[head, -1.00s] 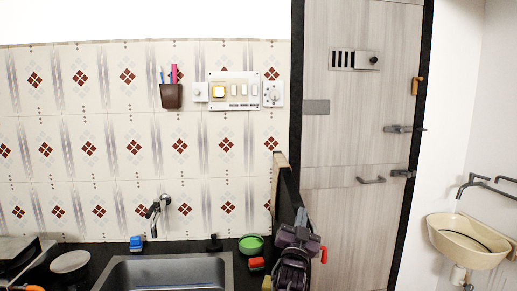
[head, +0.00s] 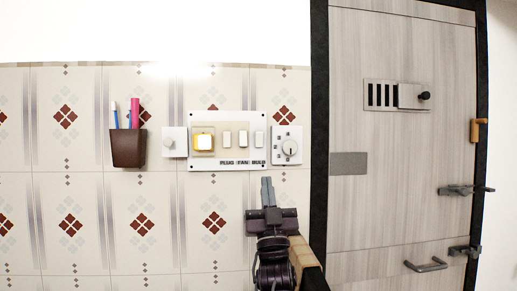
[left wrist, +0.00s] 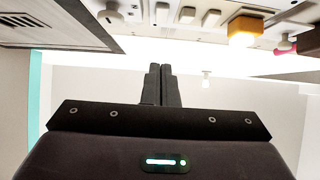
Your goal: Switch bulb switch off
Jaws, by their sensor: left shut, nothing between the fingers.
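The white switch panel (head: 222,117) is on the tiled wall, with a glowing yellow square and three pale rocker switches above the words PLUG, FAN and BULB. The bulb switch (head: 259,139) is the rightmost rocker; it also shows as the leftmost rocker in the left wrist view (left wrist: 162,13). I cannot tell which way it is tipped. My left gripper (head: 267,182) is shut and empty, its fingers upright just below the panel's right part in the head view. In the left wrist view the closed fingertips (left wrist: 162,68) appear apart from the switches. My right gripper is out of view.
A dial plate (head: 288,147) is right of the panel and a small white knob plate (head: 174,142) is left of it. A brown pen holder (head: 128,148) hangs further left. A ledge (head: 306,262) and a wooden door (head: 400,190) are at the right.

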